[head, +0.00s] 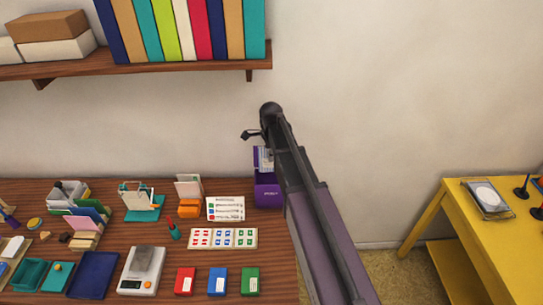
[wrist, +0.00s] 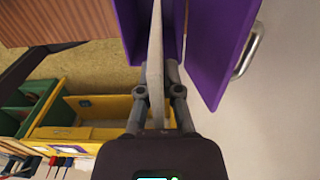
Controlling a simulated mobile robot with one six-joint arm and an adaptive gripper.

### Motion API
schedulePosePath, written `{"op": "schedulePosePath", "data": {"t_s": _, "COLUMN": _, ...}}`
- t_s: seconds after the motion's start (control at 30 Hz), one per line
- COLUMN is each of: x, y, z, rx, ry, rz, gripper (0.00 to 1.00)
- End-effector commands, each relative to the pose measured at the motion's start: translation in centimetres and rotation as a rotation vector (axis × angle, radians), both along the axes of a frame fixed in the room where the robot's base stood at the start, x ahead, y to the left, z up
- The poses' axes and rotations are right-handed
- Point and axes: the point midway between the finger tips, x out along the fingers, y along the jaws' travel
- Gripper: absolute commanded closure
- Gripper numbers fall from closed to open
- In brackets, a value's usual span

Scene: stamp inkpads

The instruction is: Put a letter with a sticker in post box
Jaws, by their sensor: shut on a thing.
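A purple post box (head: 268,193) stands at the right end of the wooden table, partly hidden by my arm. In the wrist view its purple walls (wrist: 222,52) fill the upper part, with a silver handle (wrist: 247,52) on the right side. My gripper (wrist: 160,82) is shut on a pale letter (wrist: 155,45), seen nearly edge-on. The letter extends from the fingers between the purple walls; how deep it is in the box I cannot tell. In the head view, something pale (head: 264,157) shows above the box beside my arm. No sticker on the letter is visible.
The wooden table (head: 212,277) holds a sticker sheet (head: 222,238), a scale (head: 141,270), red, blue and green pads, and letter holders to the left. A shelf (head: 190,62) with books is above. A yellow table (head: 470,240) stands at right.

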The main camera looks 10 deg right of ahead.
Motion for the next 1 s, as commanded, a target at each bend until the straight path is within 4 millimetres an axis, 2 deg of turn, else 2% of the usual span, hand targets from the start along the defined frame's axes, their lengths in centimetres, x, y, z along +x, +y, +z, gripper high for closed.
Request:
{"op": "schedulePosePath", "data": {"t_s": 0.03, "x": 0.0, "y": 0.0, "z": -0.8, "rx": 0.000, "ry": 0.000, "rz": 0.000, "gripper": 1.00}}
{"op": "schedulePosePath", "data": {"t_s": 0.5, "x": 0.0, "y": -0.1, "z": -4.0, "rx": 0.000, "ry": 0.000, "rz": -0.001, "gripper": 1.00}}
{"op": "schedulePosePath", "data": {"t_s": 0.73, "x": 0.0, "y": -0.1, "z": -4.9, "rx": 0.000, "ry": 0.000, "rz": -0.001, "gripper": 1.00}}
{"op": "schedulePosePath", "data": {"t_s": 1.0, "x": 0.0, "y": -0.1, "z": -5.0, "rx": 0.000, "ry": 0.000, "rz": -0.001, "gripper": 1.00}}
